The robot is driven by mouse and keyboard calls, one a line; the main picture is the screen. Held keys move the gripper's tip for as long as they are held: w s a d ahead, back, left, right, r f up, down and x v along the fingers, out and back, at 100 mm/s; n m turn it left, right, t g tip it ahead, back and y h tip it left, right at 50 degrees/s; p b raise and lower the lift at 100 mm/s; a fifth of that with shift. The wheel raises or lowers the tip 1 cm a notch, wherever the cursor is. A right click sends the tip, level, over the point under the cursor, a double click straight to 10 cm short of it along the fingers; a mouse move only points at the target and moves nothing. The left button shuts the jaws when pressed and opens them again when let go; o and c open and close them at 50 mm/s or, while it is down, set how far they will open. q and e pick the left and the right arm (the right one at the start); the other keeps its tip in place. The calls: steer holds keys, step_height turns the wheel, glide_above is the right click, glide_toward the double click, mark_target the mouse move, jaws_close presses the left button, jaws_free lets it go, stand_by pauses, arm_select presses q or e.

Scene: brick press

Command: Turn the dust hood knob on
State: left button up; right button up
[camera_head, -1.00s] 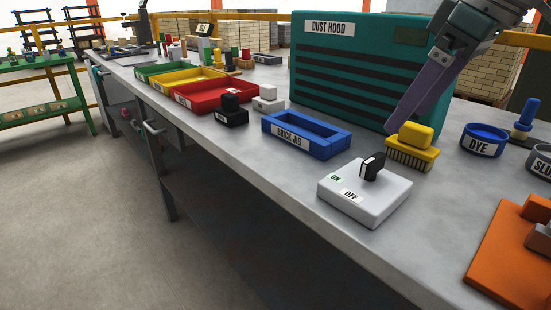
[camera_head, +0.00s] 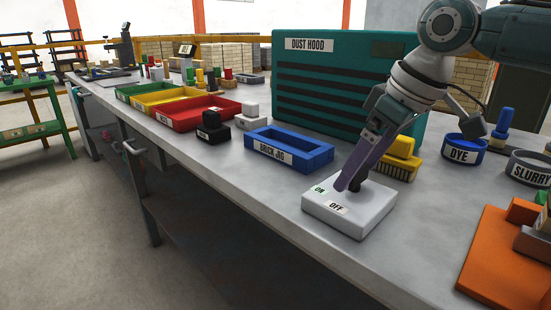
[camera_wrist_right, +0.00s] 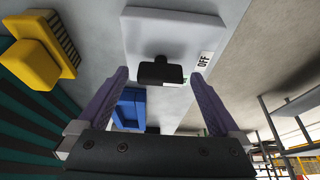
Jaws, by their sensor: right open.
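The dust hood knob (camera_wrist_right: 160,73) is black and sits on a white switch box (camera_head: 372,218) with ON and OFF labels. In the head view my right gripper (camera_head: 348,184) is down at the knob and partly hides it. In the right wrist view the knob lies between the tips of the two purple fingers (camera_wrist_right: 160,82), with a gap on each side. The right gripper is open. The teal dust hood (camera_head: 345,85) stands behind the box. My left gripper is not in view.
A yellow brush (camera_head: 400,148) stands close behind my right gripper. A blue brick jig (camera_head: 300,158) lies left of the box. A blue dye dish (camera_head: 462,155), a slurry dish (camera_head: 525,172) and an orange board (camera_head: 490,260) are to the right. The front table edge is near.

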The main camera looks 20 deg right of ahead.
steer(key=c, duration=1.4)
steer(key=shift+r+p, duration=0.2)
steer(key=shift+p, duration=0.35)
steer(key=m+p, duration=0.2)
steer(key=p, duration=0.1)
steer(key=m+h+p, duration=0.1)
steer(key=m+p, duration=0.1)
steer(key=p, duration=0.1)
steer(key=m+h+p, duration=0.1)
steer(key=m+p, duration=0.1)
steer(key=p, duration=0.2)
steer(key=shift+a+r, duration=0.1)
steer(key=shift+a, duration=0.2)
steer(key=m+h+p, duration=0.1)
steer(key=m+p, duration=0.1)
steer(key=m, duration=0.1)
steer(key=shift+a, duration=0.1)
steer(key=shift+f+m+h+p, duration=0.2)
steer(key=shift+m+h, duration=0.1)
steer(key=shift+m, duration=0.45)
steer(key=shift+f+m+h+p, duration=0.15)
steer(key=shift+m+h, duration=0.15)
steer(key=shift+m, duration=0.45)
steer(key=shift+g, duration=0.3)
steer(key=o, duration=1.4)
